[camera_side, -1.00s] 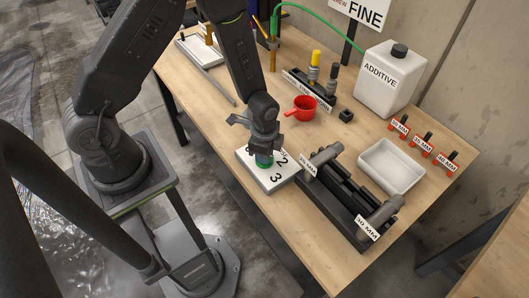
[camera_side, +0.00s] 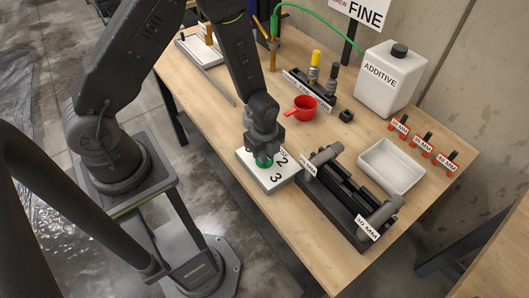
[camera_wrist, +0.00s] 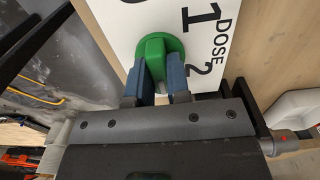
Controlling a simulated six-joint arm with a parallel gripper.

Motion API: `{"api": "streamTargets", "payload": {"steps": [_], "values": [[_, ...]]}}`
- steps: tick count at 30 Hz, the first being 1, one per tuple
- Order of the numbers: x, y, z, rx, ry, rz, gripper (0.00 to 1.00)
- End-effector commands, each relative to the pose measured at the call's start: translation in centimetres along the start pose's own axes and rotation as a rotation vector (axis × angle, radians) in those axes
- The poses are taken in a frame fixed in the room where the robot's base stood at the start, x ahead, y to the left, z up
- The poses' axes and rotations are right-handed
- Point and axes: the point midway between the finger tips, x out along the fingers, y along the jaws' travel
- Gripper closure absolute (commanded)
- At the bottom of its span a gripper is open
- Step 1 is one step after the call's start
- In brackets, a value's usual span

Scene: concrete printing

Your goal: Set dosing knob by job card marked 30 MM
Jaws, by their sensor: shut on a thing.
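The green dosing knob (camera_wrist: 154,52) sits on the white dose panel (camera_wrist: 210,12), which carries black numbers and the word DOSE. My gripper (camera_wrist: 159,75) is shut on the knob, with a blue finger on each side of its ridge. In the side view my gripper (camera_side: 264,152) points down over the white panel (camera_side: 273,183) and partly hides the knob (camera_side: 264,162). A card marked 30 MM (camera_side: 368,228) is on the near end of the dark rack. The number the knob points to is unclear.
The dark rack (camera_side: 335,208) with grey cylinders stands right of the panel. Behind it are a white tray (camera_side: 363,160) and small red-based cards (camera_side: 422,142).

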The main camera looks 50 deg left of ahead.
Motion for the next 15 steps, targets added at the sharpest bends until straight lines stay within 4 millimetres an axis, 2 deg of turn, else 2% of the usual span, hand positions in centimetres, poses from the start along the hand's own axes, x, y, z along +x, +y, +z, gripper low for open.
{"api": "streamTargets", "payload": {"steps": [13,14,15], "values": [[-0.09,-0.04,0.04,0.016,-0.001,-0.001,1.0],[-0.09,-0.04,0.04,0.015,-0.001,-0.001,0.8],[-0.08,-0.04,0.04,0.015,-0.001,-0.002,0.76]]}}
